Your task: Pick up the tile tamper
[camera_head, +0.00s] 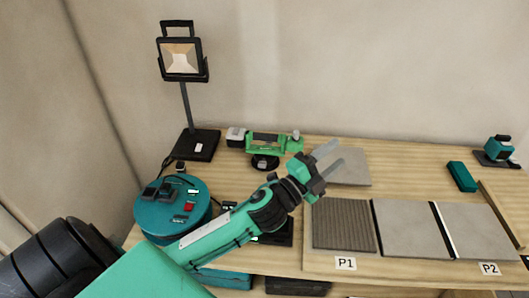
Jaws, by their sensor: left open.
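The tile tamper appears to be the green tool (266,143) with a black round foot, standing at the back of the wooden bench. My left gripper (331,158) is open and empty, its two grey fingers pointing up and to the right. It is in front and to the right of the green tool, apart from it in the picture, and overlaps a loose grey tile (352,170). My right gripper is not in view.
A work lamp (182,58) and a round teal machine (178,212) stand at left. A board holds a ridged grey panel (343,226) and grey tiles (413,230), labelled P1 and P2. A teal block (462,176) and a teal-black device (497,150) are at right.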

